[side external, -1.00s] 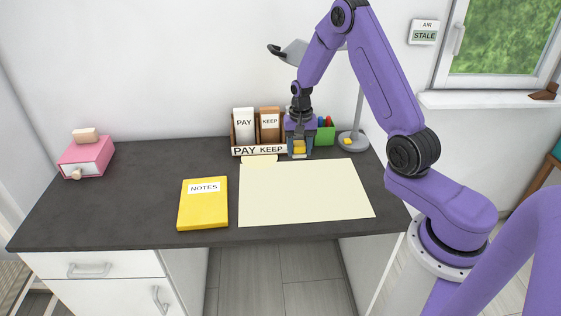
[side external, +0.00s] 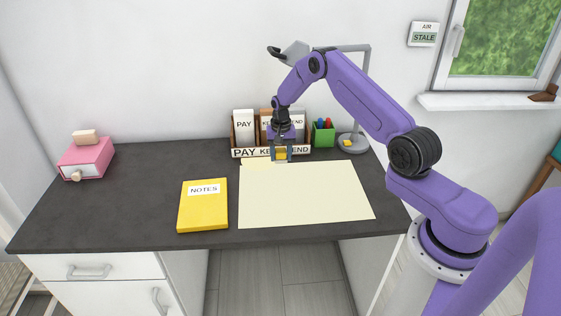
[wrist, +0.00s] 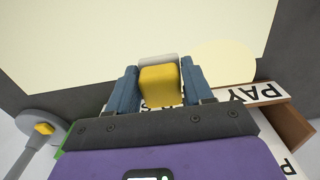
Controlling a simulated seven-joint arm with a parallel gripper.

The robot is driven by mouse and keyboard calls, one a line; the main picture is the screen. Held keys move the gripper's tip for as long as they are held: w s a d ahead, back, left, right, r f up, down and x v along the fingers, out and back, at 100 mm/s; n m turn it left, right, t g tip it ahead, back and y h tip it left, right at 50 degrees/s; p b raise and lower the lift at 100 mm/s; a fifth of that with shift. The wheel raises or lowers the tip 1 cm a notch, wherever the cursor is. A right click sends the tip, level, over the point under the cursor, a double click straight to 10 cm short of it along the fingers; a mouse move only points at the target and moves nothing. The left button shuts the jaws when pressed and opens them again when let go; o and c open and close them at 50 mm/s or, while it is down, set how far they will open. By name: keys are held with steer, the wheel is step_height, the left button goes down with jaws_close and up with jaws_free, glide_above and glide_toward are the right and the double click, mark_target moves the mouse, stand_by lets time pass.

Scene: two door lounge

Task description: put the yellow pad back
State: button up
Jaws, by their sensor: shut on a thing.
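My gripper (side external: 281,158) is shut on a small yellow block (wrist: 160,86), with a pale grey piece at its far end in the wrist view. It holds the block in front of the letter rack (side external: 242,152), over the back edge of the large cream sheet (side external: 305,195). I cannot tell whether the block touches anything below. A flat yellow pad labelled NOTES (side external: 203,212) lies on the dark desk, left of the sheet, apart from my gripper. The sheet's rounded tab (wrist: 222,62) shows beside the block in the wrist view.
The rack holds upright PAY and other cards behind my gripper. A green pen cup (side external: 323,135) and a lamp base (side external: 352,144) stand to its right. A pink drawer box (side external: 87,157) is at the far left. The desk (side external: 130,190) between box and pad is clear.

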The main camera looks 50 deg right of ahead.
mark_target(280, 161)
steer(key=shift+w+f, duration=0.1)
steer(key=shift+f, duration=1.55)
steer(key=shift+f, duration=0.1)
steer(key=o, duration=1)
